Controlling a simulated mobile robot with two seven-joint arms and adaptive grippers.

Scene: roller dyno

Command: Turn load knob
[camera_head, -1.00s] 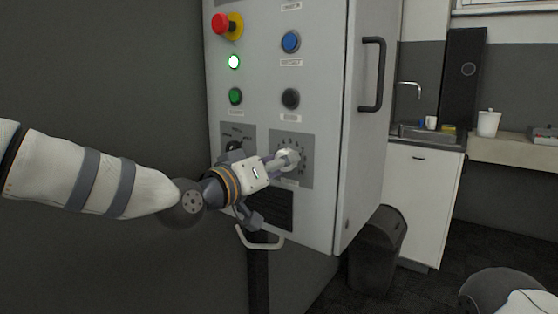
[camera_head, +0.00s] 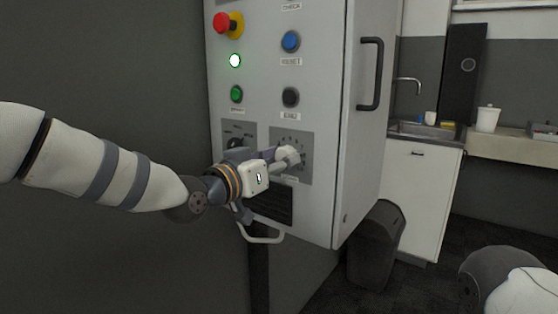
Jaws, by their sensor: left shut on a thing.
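The load knob sits on the right-hand dial plate (camera_head: 291,142) low on the grey control cabinet (camera_head: 325,150). My left gripper (camera_head: 288,158) is at that plate, shut on the knob. Its fingers hide most of the knob, so its pointer cannot be read. Scale marks show above the fingers. A second dial with a black knob (camera_head: 236,143) is on the plate to the left, partly behind my gripper. My right gripper is out of view; only a part of my right arm shows at the lower right.
A handle (camera_head: 371,74) juts from the cabinet's right side. A bin (camera_head: 377,245) stands right of it.

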